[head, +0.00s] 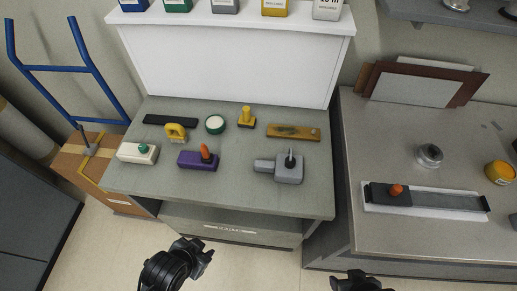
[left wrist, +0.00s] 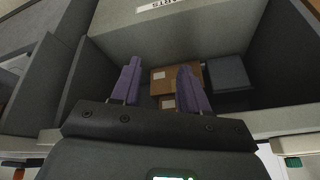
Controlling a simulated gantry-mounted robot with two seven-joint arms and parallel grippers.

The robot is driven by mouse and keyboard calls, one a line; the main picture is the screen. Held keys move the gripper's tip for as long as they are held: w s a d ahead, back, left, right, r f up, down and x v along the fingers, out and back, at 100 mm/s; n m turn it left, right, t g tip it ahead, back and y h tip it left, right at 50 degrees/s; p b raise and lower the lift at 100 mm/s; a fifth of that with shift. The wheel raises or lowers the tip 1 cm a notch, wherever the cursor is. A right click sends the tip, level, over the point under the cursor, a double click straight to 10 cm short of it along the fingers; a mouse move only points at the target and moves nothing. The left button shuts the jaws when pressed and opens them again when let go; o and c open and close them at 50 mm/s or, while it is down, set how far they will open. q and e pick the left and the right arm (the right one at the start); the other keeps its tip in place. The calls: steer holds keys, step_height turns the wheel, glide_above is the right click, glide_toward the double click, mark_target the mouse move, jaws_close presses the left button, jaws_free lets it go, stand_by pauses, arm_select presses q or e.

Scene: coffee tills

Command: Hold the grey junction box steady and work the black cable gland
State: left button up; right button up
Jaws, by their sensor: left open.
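The grey junction box (head: 289,174) sits on the grey-green table, right of centre, with a lighter grey block at its left side. A small dark upright piece with a pale tip, seemingly the black cable gland (head: 290,160), stands on top of the box. My left gripper (head: 207,251) is in front of the table's front edge, well apart from the box. Its two purple fingers (left wrist: 160,85) are spread with nothing between them in the left wrist view. My right gripper (head: 352,284) shows only partly at the bottom edge, apart from the box; its fingers are unclear.
A purple block with an orange knob (head: 206,153) and a white block with a green knob (head: 138,152) stand left of the box. A wooden board (head: 293,132) and yellow piece (head: 246,117) lie behind.

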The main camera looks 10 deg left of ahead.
arm_select(q)
steer(key=w+d+r+m+t+h, duration=0.1)
steer(key=w+d+r+m+h, duration=0.15)
steer(key=d+m, duration=0.7)
steer(key=w+d+r+m+t+h, duration=0.1)
steer(key=w+d+m+h, duration=0.25)
steer(key=d+m, duration=0.65)
steer(key=s+d+r+m+g+h, duration=0.2)
steer(key=d+m+g+h, duration=0.1)
steer(key=d+m, duration=0.55)
steer(key=s+d+r+m+g+h, duration=0.25)
steer(key=d+m+h, duration=0.2)
steer(key=m, duration=0.65)
steer(key=m+g+y, duration=0.2)
steer(key=m+y, duration=0.8)
glide_toward(261, 163)
steer(key=shift+s+d+f+t, duration=0.3)
steer(key=shift+d+f, duration=0.4)
steer(key=shift+d, duration=0.15)
steer(key=shift+y, duration=0.25)
steer(key=shift+a+x, duration=0.2)
steer(key=shift+x, duration=1.75)
steer(key=shift+a+x, duration=0.15)
steer(key=shift+x, duration=1.75)
steer(key=shift+w+f, duration=0.1)
jaws_close()
